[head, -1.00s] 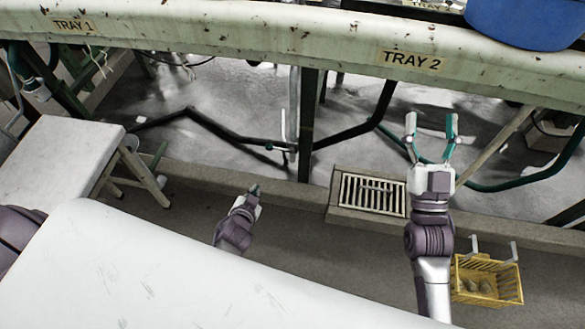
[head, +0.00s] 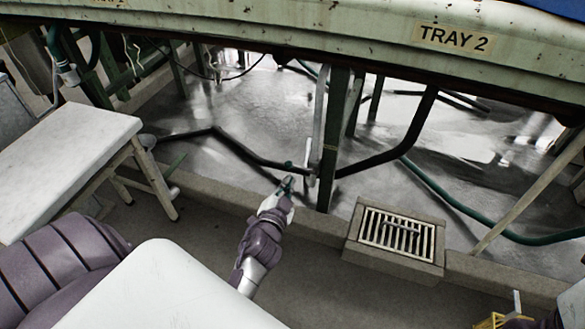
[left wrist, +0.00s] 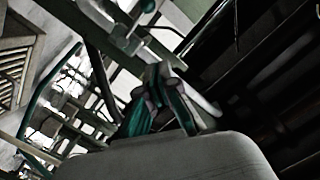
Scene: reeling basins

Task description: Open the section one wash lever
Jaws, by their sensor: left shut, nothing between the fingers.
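A small valve with a pale upright lever (head: 308,153) sits on the black pipe beside the green post, under the tray table. I cannot read any section mark on it. My left gripper (head: 286,184) is shut and empty. It is just left of and below the lever in the head view, and I cannot tell whether it touches the valve. The left wrist view shows its closed teal fingertips (left wrist: 163,80), with a blurred pale pipe and fittings (left wrist: 135,42) beyond them.
The tray table's edge, labelled TRAY 2 (head: 453,38), hangs above. The green post (head: 334,140) stands right of the valve. A floor grate (head: 397,230) lies to the right, a white bench (head: 65,165) to the left.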

